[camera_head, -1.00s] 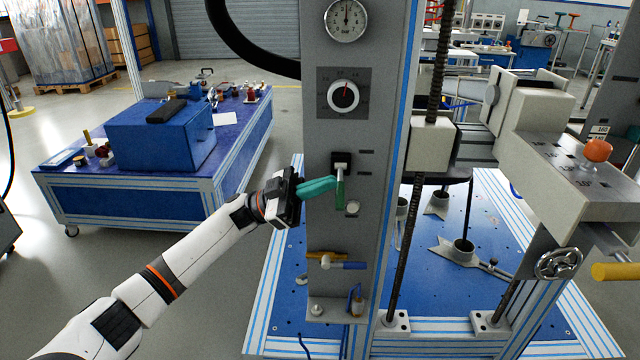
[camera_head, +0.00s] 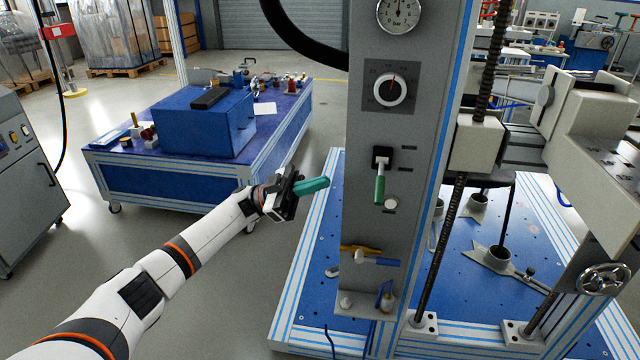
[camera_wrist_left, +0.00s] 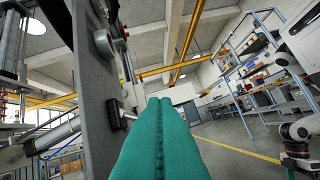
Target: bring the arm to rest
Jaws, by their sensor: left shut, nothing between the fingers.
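My left gripper (camera_head: 312,186) has green fingers that are shut with nothing between them. It is held in the air to the left of the grey machine column (camera_head: 372,230), apart from it. The green-handled lever (camera_head: 380,184) on the column hangs down, to the right of my fingertips. In the left wrist view my shut green fingers (camera_wrist_left: 160,120) fill the lower middle, with the column (camera_wrist_left: 95,80) to their left. My right gripper does not show.
A pressure gauge (camera_head: 399,14) and a dial (camera_head: 389,90) sit above the lever. A yellow-handled valve (camera_head: 361,251) and a blue-handled one (camera_head: 380,262) are below it. A blue workbench (camera_head: 150,180) stands behind my arm. Floor between bench and machine is clear.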

